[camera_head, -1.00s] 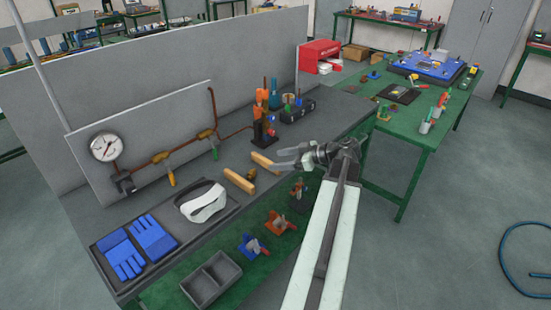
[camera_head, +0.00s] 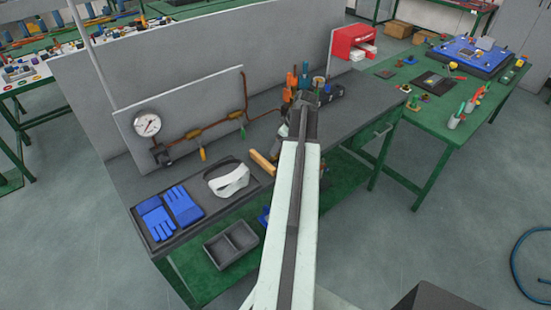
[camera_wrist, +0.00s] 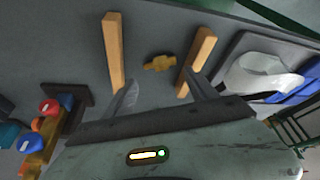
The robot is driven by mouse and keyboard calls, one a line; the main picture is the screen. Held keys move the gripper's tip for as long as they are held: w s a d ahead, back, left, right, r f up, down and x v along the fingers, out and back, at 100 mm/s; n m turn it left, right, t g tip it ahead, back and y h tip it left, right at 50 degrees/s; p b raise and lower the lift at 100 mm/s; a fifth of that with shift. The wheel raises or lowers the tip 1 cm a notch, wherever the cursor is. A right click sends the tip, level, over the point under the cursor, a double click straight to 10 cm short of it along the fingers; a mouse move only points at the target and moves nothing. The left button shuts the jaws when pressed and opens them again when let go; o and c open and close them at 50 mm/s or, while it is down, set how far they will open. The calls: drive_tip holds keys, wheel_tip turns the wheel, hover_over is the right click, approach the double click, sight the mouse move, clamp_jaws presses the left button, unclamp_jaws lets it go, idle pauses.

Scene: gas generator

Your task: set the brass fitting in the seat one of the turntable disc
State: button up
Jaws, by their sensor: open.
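In the wrist view a small brass fitting (camera_wrist: 160,63) lies on the grey bench top between two wooden bars, with bare surface around it. My gripper (camera_wrist: 162,77) is open and empty. Its two fingers stand apart, and the fitting appears in the gap just beyond their tips; I cannot tell the exact height above the bench. In the head view my arm hides the fitting and the gripper's fingers. I cannot make out a turntable disc or its seat one in either view.
One wooden bar (camera_wrist: 114,50) is left of the fitting, another (camera_wrist: 197,62) right, both near my fingers. A green table (camera_head: 440,110) with a blue device (camera_head: 470,55) stands right.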

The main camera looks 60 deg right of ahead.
drive_tip(key=shift+d+f, duration=0.1)
drive_tip(key=shift+f, duration=0.05)
drive_tip(key=b+x, duration=0.5)
drive_tip(key=shift+s+d+f, duration=0.25)
drive_tip(key=shift+s, duration=0.05)
drive_tip(key=shift+r, duration=0.15)
drive_tip(key=shift+c, duration=0.7)
clamp_jaws()
drive_tip(key=shift+r+p, duration=0.15)
drive_tip(key=shift+p, duration=0.2)
